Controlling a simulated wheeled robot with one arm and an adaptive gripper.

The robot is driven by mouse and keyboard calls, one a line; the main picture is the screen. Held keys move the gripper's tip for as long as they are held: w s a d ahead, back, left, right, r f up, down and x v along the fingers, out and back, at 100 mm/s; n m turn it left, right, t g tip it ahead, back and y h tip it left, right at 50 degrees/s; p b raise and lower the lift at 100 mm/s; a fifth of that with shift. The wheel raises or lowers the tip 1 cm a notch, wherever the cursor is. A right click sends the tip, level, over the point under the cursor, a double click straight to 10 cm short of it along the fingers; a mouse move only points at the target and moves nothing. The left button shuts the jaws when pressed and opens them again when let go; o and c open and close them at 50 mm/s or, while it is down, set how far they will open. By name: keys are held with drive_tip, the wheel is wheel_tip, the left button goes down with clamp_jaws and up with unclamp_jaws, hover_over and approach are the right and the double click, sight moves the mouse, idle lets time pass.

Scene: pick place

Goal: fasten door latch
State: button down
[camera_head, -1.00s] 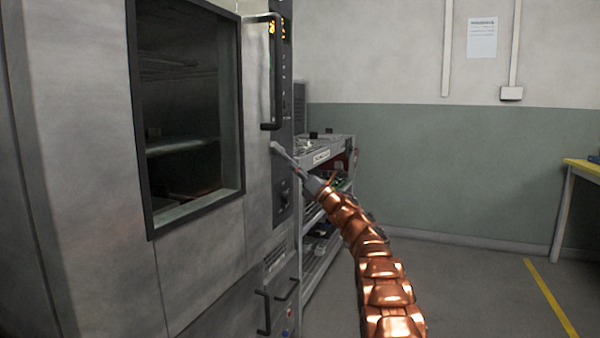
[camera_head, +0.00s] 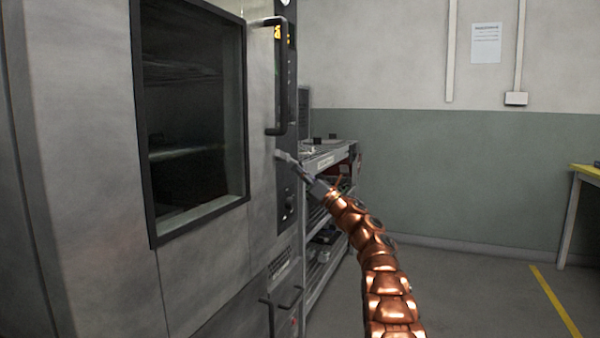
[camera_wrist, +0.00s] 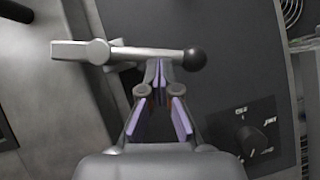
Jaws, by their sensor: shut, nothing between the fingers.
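The door latch (camera_wrist: 140,54) is a pale metal lever with a round pivot and a black ball knob (camera_wrist: 195,59) at its right end. In the wrist view it lies nearly level across the top, with its left end over the light door metal and its knob over the dark control panel. My gripper (camera_wrist: 160,72) is shut and empty, its tips together right at the lever, just left of the knob; whether they touch it I cannot tell. In the head view my gripper (camera_head: 300,168) is at the oven door's (camera_head: 200,262) right edge, and the latch is small there.
A black vertical door handle (camera_head: 281,80) is above my gripper. A dial (camera_wrist: 250,140) sits on the panel at lower right in the wrist view. A metal shelf cart (camera_head: 325,158) stands behind my arm.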

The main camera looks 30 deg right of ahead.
drive_tip(key=shift+w+a+r+n, duration=0.1)
drive_tip(key=shift+w+a+n, duration=0.05)
drive_tip(key=shift+a+n, duration=0.2)
drive_tip(key=shift+d+y, duration=0.25)
drive_tip(key=shift+y, duration=0.15)
drive_tip(key=shift+d+r+p, duration=0.1)
drive_tip(key=shift+d+p, duration=0.05)
drive_tip(key=shift+p, duration=0.15)
drive_tip(key=shift+r+p, duration=0.2)
drive_tip(key=shift+p, duration=0.15)
drive_tip(key=shift+d, duration=0.15)
drive_tip(key=shift+w+d+r+p, duration=0.25)
drive_tip(key=shift+r+p, duration=0.35)
drive_tip(key=shift+p, duration=1.25)
